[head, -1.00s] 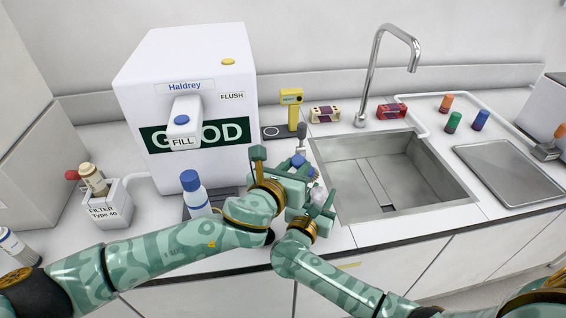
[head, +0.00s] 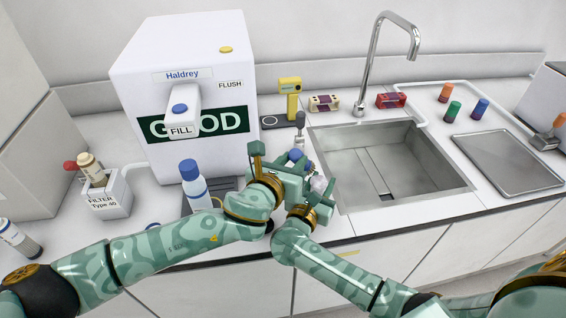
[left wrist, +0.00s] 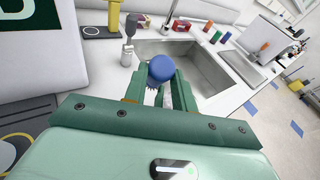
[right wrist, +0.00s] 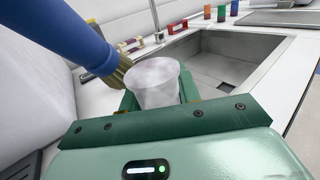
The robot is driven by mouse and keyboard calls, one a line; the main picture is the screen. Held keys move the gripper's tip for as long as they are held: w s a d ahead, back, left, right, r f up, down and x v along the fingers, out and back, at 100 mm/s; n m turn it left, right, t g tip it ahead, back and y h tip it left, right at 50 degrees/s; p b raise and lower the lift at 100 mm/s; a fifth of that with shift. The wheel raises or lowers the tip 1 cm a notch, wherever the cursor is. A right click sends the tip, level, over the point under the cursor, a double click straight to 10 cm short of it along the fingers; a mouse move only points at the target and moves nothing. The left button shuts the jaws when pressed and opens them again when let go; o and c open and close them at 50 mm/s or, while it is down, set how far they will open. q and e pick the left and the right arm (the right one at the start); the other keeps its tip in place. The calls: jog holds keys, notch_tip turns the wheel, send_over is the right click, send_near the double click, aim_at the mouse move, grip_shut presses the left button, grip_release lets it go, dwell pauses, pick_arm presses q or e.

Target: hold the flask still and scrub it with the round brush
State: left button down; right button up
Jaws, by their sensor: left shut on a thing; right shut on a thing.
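My left gripper (head: 292,172) is shut on a round brush with a blue handle (head: 295,155). In the left wrist view the handle's blue end (left wrist: 161,69) stands between the fingers, with a few bristles below it. My right gripper (head: 314,192) is shut on a pale, translucent flask (right wrist: 157,82), seen between its fingers in the right wrist view. There the blue handle slants in from the upper left. Its tan bristles (right wrist: 117,74) are at the flask's left rim; I cannot tell if they touch. In the head view the grippers are close together and mostly hide both things.
The sink (head: 400,170) lies right of the grippers, with a tap (head: 378,60) behind. The white Haldrey machine (head: 190,80) and a blue-capped bottle (head: 193,187) stand left. A grey-headed tool (head: 300,122) stands upright just behind the grippers. A metal tray (head: 508,160) lies right.

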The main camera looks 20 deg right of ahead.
pick_arm(q)
jog(key=a+r, duration=0.4)
jog(key=r, duration=0.8)
jog(key=shift+w, duration=0.35)
dwell(0.9)
dwell(0.5)
dwell(0.5)
